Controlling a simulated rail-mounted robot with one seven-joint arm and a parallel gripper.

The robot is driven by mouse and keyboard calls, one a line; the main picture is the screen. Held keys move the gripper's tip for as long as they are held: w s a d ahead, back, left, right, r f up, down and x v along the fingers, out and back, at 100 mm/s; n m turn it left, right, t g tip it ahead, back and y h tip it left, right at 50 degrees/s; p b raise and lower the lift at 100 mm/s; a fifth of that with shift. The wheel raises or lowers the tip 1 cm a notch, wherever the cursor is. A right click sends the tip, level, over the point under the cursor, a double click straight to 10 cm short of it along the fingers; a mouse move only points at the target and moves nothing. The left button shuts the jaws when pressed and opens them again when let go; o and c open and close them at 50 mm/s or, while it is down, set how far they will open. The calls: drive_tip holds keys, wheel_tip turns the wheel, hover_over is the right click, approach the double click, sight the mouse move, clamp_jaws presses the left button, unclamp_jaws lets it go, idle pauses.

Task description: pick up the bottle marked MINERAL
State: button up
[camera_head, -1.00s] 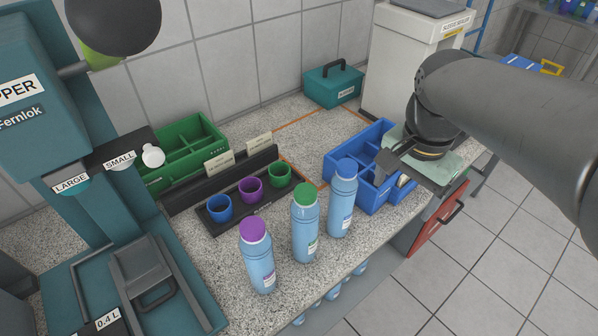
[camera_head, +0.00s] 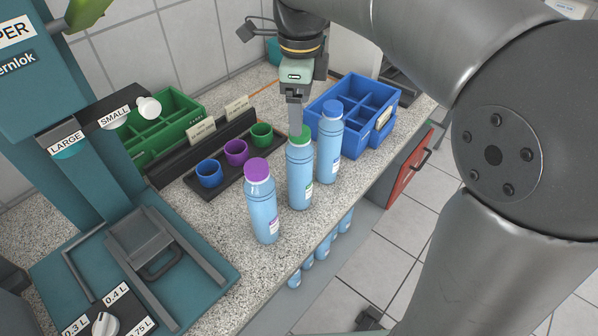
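Three light-blue bottles stand upright in a row on the speckled counter: one with a purple cap (camera_head: 262,208), one with a green cap (camera_head: 300,178) and one with a blue cap (camera_head: 329,150). Their labels are too small to read, so I cannot tell which is marked MINERAL. My gripper (camera_head: 295,122) points down over the green-capped bottle, its fingertips at or just behind the green cap. One finger hides the other, so I cannot see the gap or whether it touches the cap.
A black tray with blue (camera_head: 209,173), purple (camera_head: 236,152) and green (camera_head: 261,136) cups lies behind the bottles. A blue divided crate (camera_head: 346,134) is at right, a green one (camera_head: 168,124) at back left. A teal machine (camera_head: 60,150) stands left. The counter's front edge is close.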

sight(298, 140)
drive_tip(key=f, duration=0.9)
drive_tip(key=shift+w+a+f+p, duration=0.15)
drive_tip(key=shift+w+p, duration=0.1)
drive_tip(key=shift+p, duration=0.1)
drive_tip(key=c, duration=1.5)
clamp_jaws()
drive_tip(key=shift+r, duration=0.25)
